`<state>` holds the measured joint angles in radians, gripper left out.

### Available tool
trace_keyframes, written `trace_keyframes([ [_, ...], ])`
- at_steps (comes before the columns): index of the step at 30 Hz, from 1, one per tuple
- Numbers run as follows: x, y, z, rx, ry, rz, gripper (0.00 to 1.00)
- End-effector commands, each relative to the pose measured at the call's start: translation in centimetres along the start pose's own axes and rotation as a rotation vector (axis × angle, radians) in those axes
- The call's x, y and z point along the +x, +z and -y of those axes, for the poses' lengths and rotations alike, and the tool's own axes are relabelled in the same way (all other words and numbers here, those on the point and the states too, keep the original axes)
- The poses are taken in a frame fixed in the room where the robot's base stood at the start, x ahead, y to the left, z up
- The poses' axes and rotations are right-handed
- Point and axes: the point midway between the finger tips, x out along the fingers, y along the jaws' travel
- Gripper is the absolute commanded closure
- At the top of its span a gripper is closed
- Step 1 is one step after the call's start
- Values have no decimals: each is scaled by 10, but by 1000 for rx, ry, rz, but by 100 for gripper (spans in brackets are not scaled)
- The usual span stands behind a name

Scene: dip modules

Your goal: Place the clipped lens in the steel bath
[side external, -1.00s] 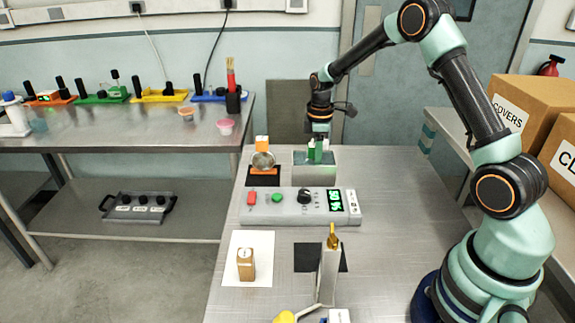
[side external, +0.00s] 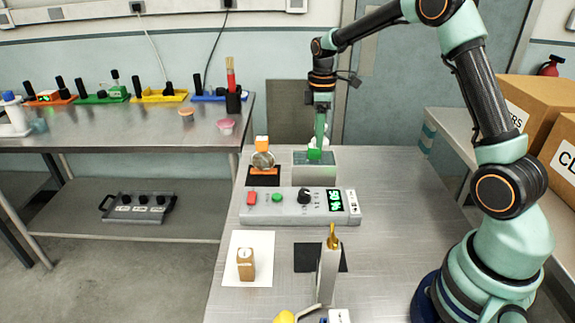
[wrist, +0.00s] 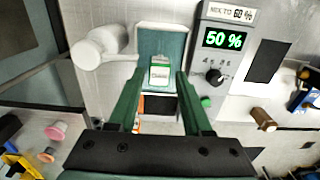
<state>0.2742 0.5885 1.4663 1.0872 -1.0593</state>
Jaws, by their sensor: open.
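The steel bath (side external: 316,173) stands at the far end of the bench; it also shows in the wrist view (wrist: 163,33). A green clip-like block with a pale labelled top (wrist: 160,73) is at the bath; its lower part is hidden, so I cannot see a lens on it. It also shows in the side view (side external: 314,154). A round glassy lens with orange parts (side external: 263,159) stands on a black mat left of the bath. My gripper (side external: 320,141) is open above the bath, its fingers either side of the green block in the wrist view.
A control box (side external: 292,207) with a 50 % display stands in front of the bath. A brown block (side external: 246,265) sits on a white sheet. A pale upright stand (side external: 328,272) with a brass top is nearer. The bench's right side is clear.

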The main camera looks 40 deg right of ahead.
Motion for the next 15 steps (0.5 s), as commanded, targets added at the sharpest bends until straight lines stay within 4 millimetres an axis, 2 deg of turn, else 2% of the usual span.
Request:
trace_keyframes([
  [3, -22, 0, -1, 0, 3, -2, 51],
  [10, -42, 0, 0, 2, 3, -2, 51],
  [15, -64, -3, 17, 58, 37, -23, 51],
])
